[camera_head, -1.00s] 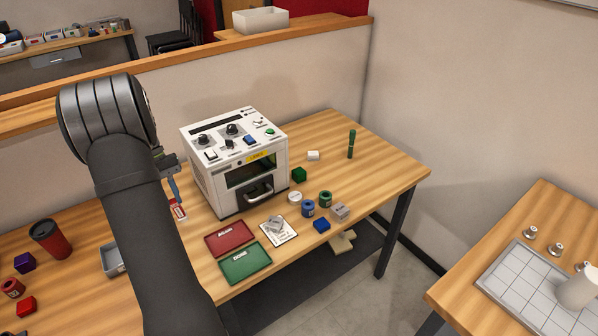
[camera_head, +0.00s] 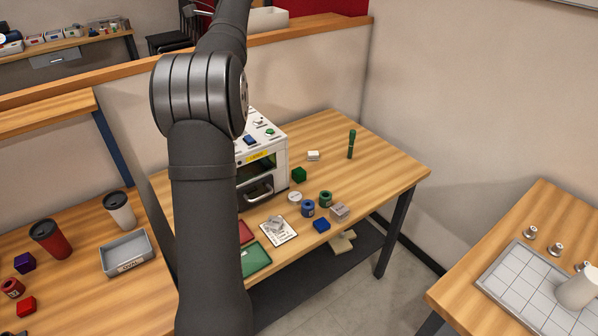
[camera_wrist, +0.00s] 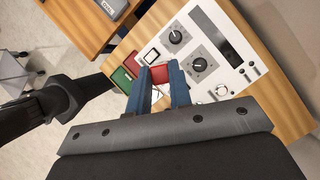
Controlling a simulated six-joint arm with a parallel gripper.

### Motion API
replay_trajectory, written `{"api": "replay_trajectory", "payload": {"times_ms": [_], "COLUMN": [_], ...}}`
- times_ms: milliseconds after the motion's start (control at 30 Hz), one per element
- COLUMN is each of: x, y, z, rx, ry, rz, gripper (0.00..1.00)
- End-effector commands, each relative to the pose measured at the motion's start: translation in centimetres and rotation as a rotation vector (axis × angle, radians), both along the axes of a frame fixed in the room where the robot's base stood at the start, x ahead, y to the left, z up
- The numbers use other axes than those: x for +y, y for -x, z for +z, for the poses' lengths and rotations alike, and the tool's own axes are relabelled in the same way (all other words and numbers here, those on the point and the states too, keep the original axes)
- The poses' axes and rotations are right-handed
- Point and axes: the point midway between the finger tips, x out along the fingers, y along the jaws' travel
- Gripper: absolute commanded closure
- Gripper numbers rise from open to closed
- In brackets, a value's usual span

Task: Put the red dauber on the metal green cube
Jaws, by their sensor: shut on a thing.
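My gripper (camera_wrist: 160,88) shows in the wrist view, its two blue fingers shut on a red thing (camera_wrist: 160,73), which looks like the red dauber; only a small part of it shows. It is held in the air beside the white machine. In the head view my arm hides the gripper and the held thing. A green cube (camera_head: 299,174) sits on the far table, right of the white machine, with its top bare. I cannot tell from its look whether it is metal.
The white machine (camera_head: 265,160) is partly hidden by my arm. Near the green cube stand a white disc (camera_head: 295,197), blue pot (camera_head: 308,208), green pot (camera_head: 325,199), grey cube (camera_head: 339,211), blue block (camera_head: 322,225), white block (camera_head: 313,155) and tall green stick (camera_head: 351,145). Bare wood lies behind them.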

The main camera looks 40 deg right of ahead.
Motion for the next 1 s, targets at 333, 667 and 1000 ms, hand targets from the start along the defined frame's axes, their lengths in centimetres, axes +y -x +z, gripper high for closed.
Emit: {"api": "replay_trajectory", "payload": {"times_ms": [333,667,1000], "x": [-15.6,-24.6,-25.9], "y": [6.7,14.4,14.7], "z": [-8.2,-16.7,-20.2], "rx": [-0.016,-0.034,-0.039], "ry": [0.019,0.042,0.050], "rz": [-0.394,-0.606,-0.656], "gripper": [1.00,1.00,1.00]}}
